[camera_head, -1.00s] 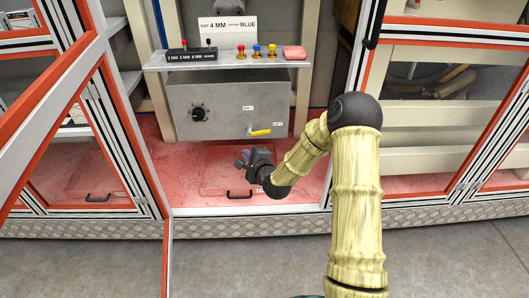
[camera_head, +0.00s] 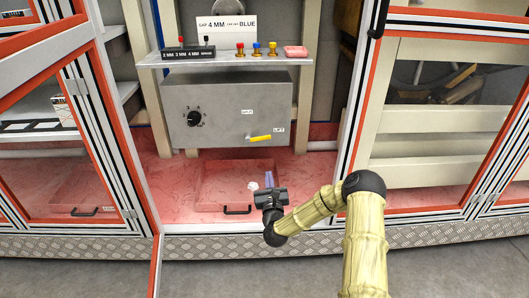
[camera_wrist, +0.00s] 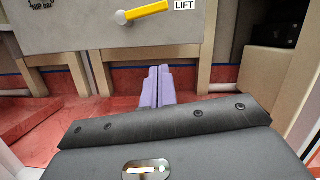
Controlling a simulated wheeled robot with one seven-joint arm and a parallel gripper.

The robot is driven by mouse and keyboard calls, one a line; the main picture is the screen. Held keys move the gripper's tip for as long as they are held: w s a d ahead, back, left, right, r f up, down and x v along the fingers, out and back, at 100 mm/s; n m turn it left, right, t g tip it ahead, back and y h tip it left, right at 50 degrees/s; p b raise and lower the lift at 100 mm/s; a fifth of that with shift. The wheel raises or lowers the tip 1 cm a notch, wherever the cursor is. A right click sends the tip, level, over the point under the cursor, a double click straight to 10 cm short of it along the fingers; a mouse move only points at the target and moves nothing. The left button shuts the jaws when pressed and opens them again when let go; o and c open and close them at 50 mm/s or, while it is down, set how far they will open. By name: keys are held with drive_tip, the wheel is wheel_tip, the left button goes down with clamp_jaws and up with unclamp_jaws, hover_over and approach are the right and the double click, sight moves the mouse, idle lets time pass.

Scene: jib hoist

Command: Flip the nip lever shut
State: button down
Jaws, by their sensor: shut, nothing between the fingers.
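A yellow-handled lever (camera_head: 259,138) sits low on the front of a grey box, left of a label reading LIFT. Its handle points right and slightly up from a light pivot. It also shows at the top of the wrist view (camera_wrist: 146,12). My gripper (camera_head: 269,174) is in front of and below the box, over the red floor, clear of the lever. In the wrist view its two purple fingers (camera_wrist: 158,70) are together and empty, pointing towards the box below the lever. I cannot tell which shown label marks the shut side.
The grey box (camera_head: 225,92) carries a black dial (camera_head: 194,118). Above it is a shelf (camera_head: 225,62) with coloured knobs and a red block (camera_head: 296,51). A clear red tray (camera_head: 220,190) lies below. Framed door panels stand left and right. Space before the box is open.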

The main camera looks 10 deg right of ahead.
drive_tip(key=w+r+b, duration=0.4)
drive_tip(key=w+r, duration=0.2)
drive_tip(key=w, duration=0.3)
drive_tip(key=shift+w+d+r+b, duration=0.2)
drive_tip(key=shift+w+b, duration=0.1)
drive_tip(key=shift+w, duration=0.05)
drive_tip(key=shift+d, duration=0.15)
idle(0.4)
